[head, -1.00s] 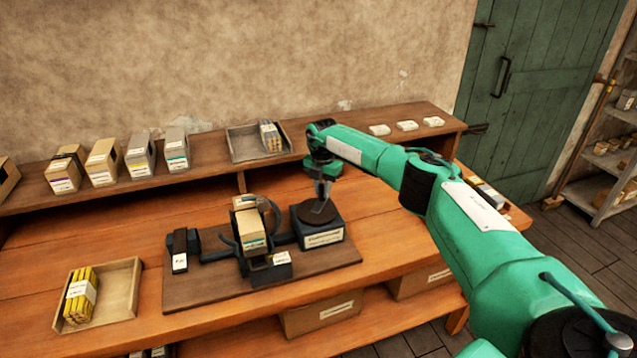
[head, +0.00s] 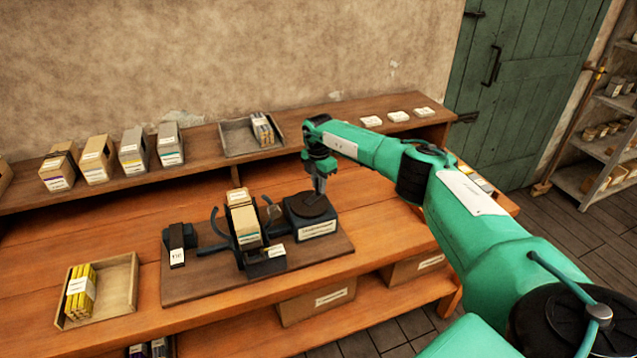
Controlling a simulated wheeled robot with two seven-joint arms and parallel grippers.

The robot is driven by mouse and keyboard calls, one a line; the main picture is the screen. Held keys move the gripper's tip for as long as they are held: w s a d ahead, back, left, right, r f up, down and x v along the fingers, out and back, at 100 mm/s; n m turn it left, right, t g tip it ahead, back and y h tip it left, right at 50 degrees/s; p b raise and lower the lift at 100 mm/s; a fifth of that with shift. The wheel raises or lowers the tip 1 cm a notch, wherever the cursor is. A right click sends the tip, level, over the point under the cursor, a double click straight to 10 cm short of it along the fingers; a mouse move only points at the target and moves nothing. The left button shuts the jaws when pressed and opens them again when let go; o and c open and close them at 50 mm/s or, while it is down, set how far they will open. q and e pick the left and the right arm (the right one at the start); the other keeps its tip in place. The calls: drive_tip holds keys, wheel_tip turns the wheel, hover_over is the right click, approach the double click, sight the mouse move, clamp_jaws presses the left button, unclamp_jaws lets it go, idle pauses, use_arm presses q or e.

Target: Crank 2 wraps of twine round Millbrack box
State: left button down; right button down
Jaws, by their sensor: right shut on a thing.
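A tan box (head: 245,222) with a white label stands in a dark cradle in the middle of the machine; its label text is too small to read. A dark curved ring part (head: 219,228) shows at the box's left side. To the right is a dark block with a round crank disc (head: 311,204) on top and a white label on its front. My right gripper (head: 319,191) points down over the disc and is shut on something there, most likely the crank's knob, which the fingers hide. My left gripper is out of view. I cannot make out the twine.
The machine sits on a dark baseboard (head: 185,289) on the wooden bench. A tray (head: 121,291) with yellow sticks lies at left. Several boxes (head: 97,159) and a grey tray (head: 236,140) stand on the back shelf. The front right bench is clear below my arm.

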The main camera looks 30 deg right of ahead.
drive_tip(key=c, duration=1.3)
unclamp_jaws()
drive_tip(key=shift+r, duration=0.1)
wheel_tip(320, 180, up, 14)
drive_tip(key=b, duration=0.3)
drive_tip(key=shift+b, duration=0.35)
drive_tip(key=shift+f, duration=0.2)
